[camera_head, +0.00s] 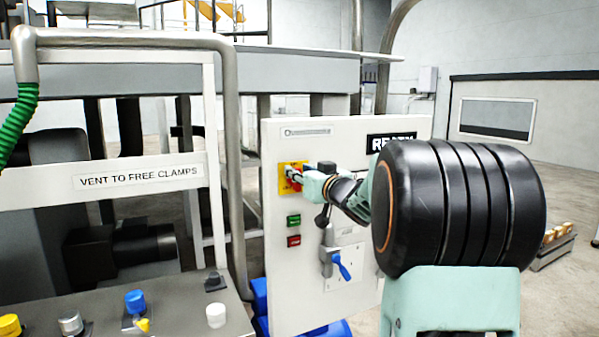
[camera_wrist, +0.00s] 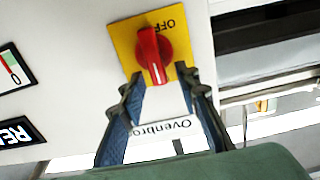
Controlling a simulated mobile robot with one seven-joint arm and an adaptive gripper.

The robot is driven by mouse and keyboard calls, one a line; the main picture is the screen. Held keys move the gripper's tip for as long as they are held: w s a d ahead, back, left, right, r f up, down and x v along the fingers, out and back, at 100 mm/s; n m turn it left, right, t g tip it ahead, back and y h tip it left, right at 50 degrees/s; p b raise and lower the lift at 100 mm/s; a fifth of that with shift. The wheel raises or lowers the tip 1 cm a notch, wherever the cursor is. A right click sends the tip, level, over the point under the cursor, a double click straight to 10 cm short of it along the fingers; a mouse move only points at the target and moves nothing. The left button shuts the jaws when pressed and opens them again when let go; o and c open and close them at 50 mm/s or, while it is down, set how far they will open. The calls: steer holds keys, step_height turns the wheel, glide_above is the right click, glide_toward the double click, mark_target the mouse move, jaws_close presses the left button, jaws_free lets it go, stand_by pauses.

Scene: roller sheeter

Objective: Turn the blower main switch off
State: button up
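A red rotary switch (camera_wrist: 151,55) sits on a square yellow plate (camera_wrist: 122,45) with the word OFF, on a white cabinet face. The plate also shows in the head view (camera_head: 284,184), partly hidden by my gripper (camera_head: 298,177). In the wrist view, my gripper (camera_wrist: 160,80) has its dark fingers apart, with the tips on either side of the switch's lower end. I cannot tell whether they touch it. The lettering appears turned over in the wrist view, and a partly covered label reads "Ovenbro".
The white cabinet (camera_head: 300,290) also carries a green button (camera_head: 293,220), a red button (camera_head: 293,241) and a blue-handled lever (camera_head: 341,266). A grey console (camera_head: 180,315) with coloured knobs stands at the lower left. A metal pipe (camera_head: 234,150) runs left of the cabinet.

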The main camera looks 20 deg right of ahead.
steer(key=shift+s, duration=0.1)
jaws_close()
steer(key=a+n+b, duration=0.1)
steer(key=n+b, duration=0.2)
steer(key=n, duration=0.1)
steer(key=f+n+b, duration=0.1)
steer(key=n+b, duration=0.2)
steer(key=n, duration=0.2)
steer(key=a+f+n+b, duration=0.1)
steer(key=n+b, duration=0.2)
steer(key=n, duration=0.2)
steer(key=shift+a+f, duration=0.2)
steer(key=shift+a, duration=0.1)
steer(key=shift+f+n+b, duration=0.2)
steer(key=shift+n+b, duration=0.75)
steer(key=shift+n, duration=0.15)
steer(key=shift+n+b, duration=0.45)
steer(key=shift+n, duration=0.35)
